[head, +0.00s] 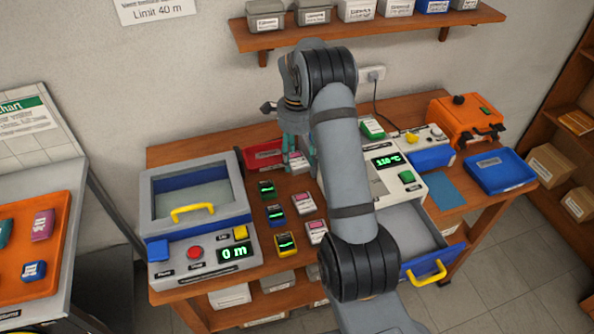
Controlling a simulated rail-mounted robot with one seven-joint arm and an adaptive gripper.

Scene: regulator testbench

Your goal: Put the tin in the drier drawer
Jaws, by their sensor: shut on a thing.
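My gripper (298,150) is over the back middle of the bench, its teal fingers pointing down. A small pink-and-white tin (298,162) shows at its fingertips and the fingers are shut on it. The arm hides part of the grip, and I cannot tell whether the tin touches the bench. The drier (382,180) is the white machine with a green temperature display, right of my arm. Its drawer (412,229) is pulled out at the front, with a yellow handle (427,273). The visible part of the drawer looks empty; my arm covers its left side.
Two similar pink-and-white tins (303,203) and several dark ones (275,215) stand on the bench. A red tray (263,156) lies left of my gripper. A lidded chamber (193,201) stands left, a blue tray (500,171) and orange case (467,119) right. A shelf hangs above.

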